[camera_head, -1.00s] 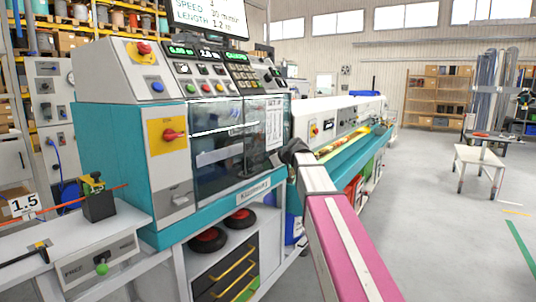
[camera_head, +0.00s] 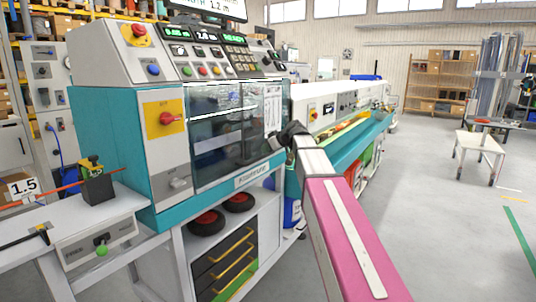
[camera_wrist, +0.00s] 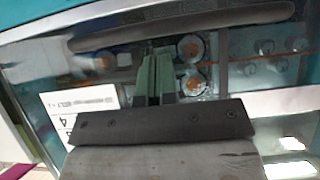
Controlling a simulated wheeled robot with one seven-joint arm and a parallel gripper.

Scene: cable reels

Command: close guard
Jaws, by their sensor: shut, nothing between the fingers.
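The guard (camera_head: 222,125) is a clear, dark-tinted panel on the front of the teal and white machine. In the wrist view the clear panel (camera_wrist: 225,75) fills much of the picture, with round orange-centred parts behind it. A long dark bar (camera_wrist: 190,27), which looks like its handle, crosses the top. My gripper (camera_wrist: 158,58) is shut and empty, its green fingertips just below the bar. I cannot tell whether they touch it. In the head view my gripper (camera_head: 274,141) is at the right side of the guard, mostly hidden by my dark wrist. How far the guard stands open is unclear.
A control panel with an emergency button (camera_head: 138,34) and a red rotary switch (camera_head: 169,118) are left of the guard. A shelf with dark reels (camera_head: 207,222) is below. A long teal bench (camera_head: 345,148) extends behind my arm.

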